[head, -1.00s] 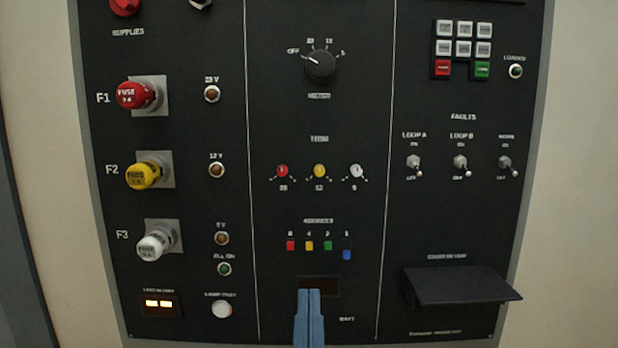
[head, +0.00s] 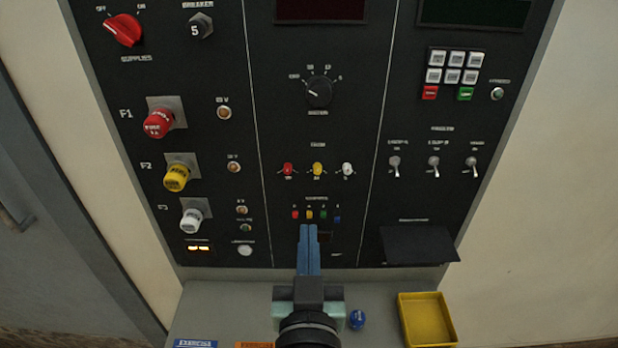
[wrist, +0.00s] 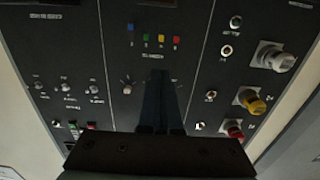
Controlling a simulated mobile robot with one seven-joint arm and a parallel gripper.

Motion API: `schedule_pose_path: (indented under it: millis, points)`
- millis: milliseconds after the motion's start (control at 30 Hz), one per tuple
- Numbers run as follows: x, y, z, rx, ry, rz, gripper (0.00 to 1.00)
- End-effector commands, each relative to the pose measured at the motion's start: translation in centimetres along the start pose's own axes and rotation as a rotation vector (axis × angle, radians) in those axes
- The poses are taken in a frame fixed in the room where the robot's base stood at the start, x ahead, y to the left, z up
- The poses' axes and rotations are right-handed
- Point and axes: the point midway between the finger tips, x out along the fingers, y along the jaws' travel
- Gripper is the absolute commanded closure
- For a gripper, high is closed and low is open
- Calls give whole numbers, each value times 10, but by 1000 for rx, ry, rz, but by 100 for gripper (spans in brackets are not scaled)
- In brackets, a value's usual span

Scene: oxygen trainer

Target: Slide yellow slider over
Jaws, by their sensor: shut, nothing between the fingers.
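The yellow slider (head: 309,214) is a small square cap in a row low on the black panel. A red slider (head: 295,214) is left of it, and a green slider (head: 323,214) and a blue slider (head: 337,218) are to its right. The blue cap sits slightly lower than the others. My gripper (head: 309,228) has its blue fingers shut and empty, with the tips just below the yellow slider in the head view. The wrist view is upside down and shows the yellow slider (wrist: 161,38) beyond the fingertips (wrist: 160,73); contact cannot be told.
A small dark window (head: 325,237) is beside my fingertips. A black shelf (head: 420,245) juts out at lower right. A yellow tray (head: 427,320) and a blue knob-like object (head: 357,319) are on the grey ledge.

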Motion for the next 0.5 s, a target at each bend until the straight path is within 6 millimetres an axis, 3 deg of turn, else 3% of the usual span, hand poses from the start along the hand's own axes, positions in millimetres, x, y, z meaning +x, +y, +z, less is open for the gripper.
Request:
schedule_pose_path:
  millis: [33, 500]
  points:
    - [-3, 0, -16, 0, -19, 0, 100]
    - [-27, 0, -49, -1, -162, 0, 100]
